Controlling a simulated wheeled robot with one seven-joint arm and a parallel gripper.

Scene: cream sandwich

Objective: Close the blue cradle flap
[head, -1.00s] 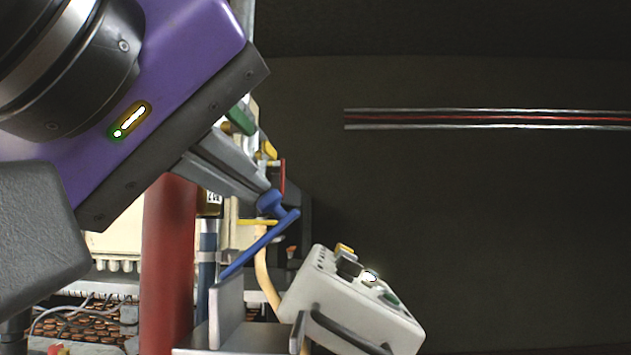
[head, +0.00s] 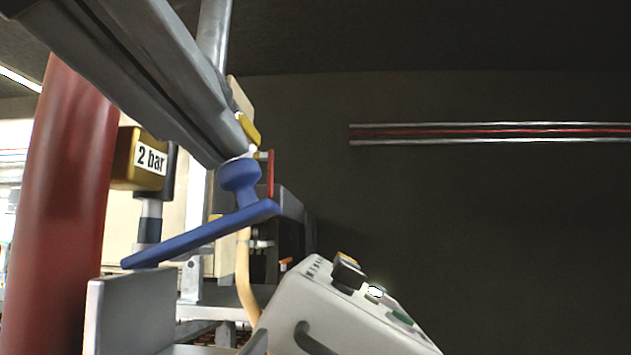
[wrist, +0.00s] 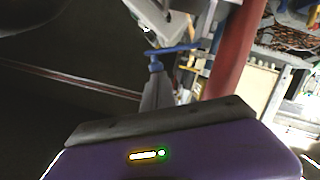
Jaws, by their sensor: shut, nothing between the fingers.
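The blue flap (head: 200,235) slants above the grey cradle (head: 130,305) in the head view. Its left end is lower, close to the top of the cradle's upright plate, and its right end is raised. A round blue knob (head: 240,176) stands on top near the raised end. My gripper (head: 228,155) comes from the upper left, fingers shut and empty, with its tips at the top of the knob, apparently touching. The wrist view also shows the flap (wrist: 172,49), the knob (wrist: 155,66) and the finger tips (wrist: 156,80) against it.
A pale control box (head: 335,310) with buttons stands to the right of the flap. A thick red pipe (head: 65,190) and a yellow "2 bar" fitting (head: 140,158) are at left. A tan hose (head: 243,275) runs behind the flap.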

